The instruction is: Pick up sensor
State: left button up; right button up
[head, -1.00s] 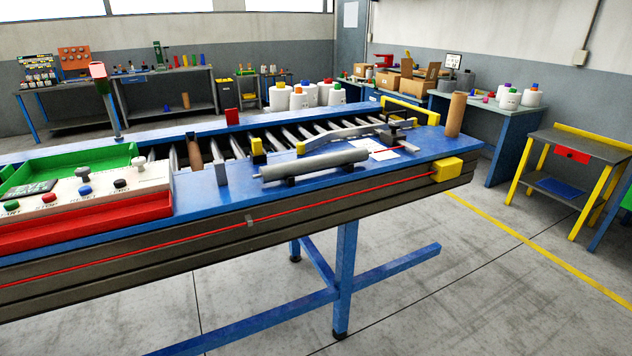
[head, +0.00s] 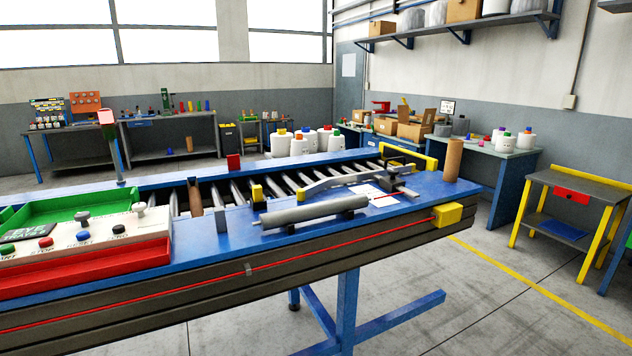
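No part that I can surely name as the sensor stands out. Small yellow-topped block (head: 258,193) stands on the near rail of the blue conveyor table (head: 400,211). A larger yellow box (head: 447,215) is fixed at the right end of its front side, where a red line along the side ends. A small grey block (head: 249,269) sits on that red line. Neither of my grippers is in view.
A grey cylinder (head: 315,210) lies on the table, with a brown tube (head: 453,160) upright near its right end. The red tray (head: 90,270) and green tray (head: 65,212) are at left. A yellow-legged stand (head: 570,190) is at right. Floor between is clear.

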aim_at(258, 195)
jog(key=u, duration=0.5)
jog(key=k, duration=0.6)
jog(key=u, duration=1.15)
jog(key=i, duration=0.8)
jog(key=z, duration=0.3)
